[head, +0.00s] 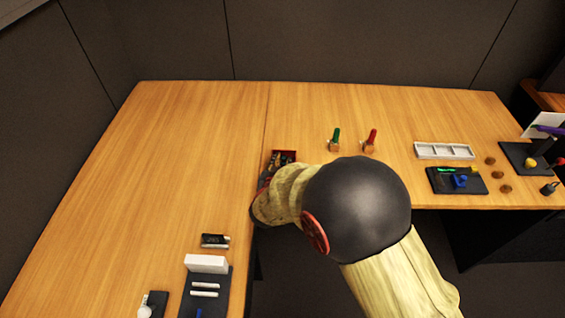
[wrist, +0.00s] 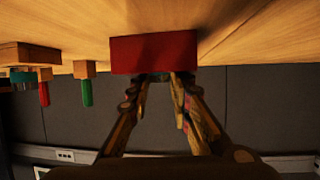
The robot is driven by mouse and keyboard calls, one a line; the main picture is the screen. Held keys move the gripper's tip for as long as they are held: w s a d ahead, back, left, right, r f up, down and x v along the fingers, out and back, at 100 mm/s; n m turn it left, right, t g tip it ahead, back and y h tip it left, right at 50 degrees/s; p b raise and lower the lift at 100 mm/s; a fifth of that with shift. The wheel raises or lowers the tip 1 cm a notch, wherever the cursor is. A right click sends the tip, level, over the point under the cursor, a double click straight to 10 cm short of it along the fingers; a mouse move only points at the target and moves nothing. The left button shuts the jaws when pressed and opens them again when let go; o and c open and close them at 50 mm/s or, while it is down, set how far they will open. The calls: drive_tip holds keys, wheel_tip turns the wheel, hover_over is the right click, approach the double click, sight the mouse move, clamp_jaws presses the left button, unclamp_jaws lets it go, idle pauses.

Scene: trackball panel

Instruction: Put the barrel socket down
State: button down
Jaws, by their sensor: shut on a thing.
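My gripper (wrist: 160,84) shows in the wrist view with its two fingers closing together at a small dark piece (wrist: 160,77), which I take to be the barrel socket. Most of that piece is hidden by the fingertips and by the red box edge. The red box (wrist: 153,52) is right at the fingertips; I cannot tell whether they touch it. In the head view the red box (head: 291,153) stands on the table, with small dark and yellowish things at it. There my gripper (head: 268,176) is at the box's near side, largely hidden behind my arm.
A green-handled piece (head: 336,138) and a red-handled piece (head: 371,139) stand right of the box. Further right are a white compartment tray (head: 444,157), a black panel (head: 441,186) with a blue part, and several brown discs (head: 490,160). The left table is mostly clear.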

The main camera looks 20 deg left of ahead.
drive_tip(key=c, duration=1.9)
unclamp_jaws()
drive_tip(key=shift+r, duration=0.15)
drive_tip(key=p+v, duration=0.4)
drive_tip(key=v, duration=0.7)
drive_tip(key=shift+s+r, duration=0.15)
drive_tip(key=shift+s, duration=0.3)
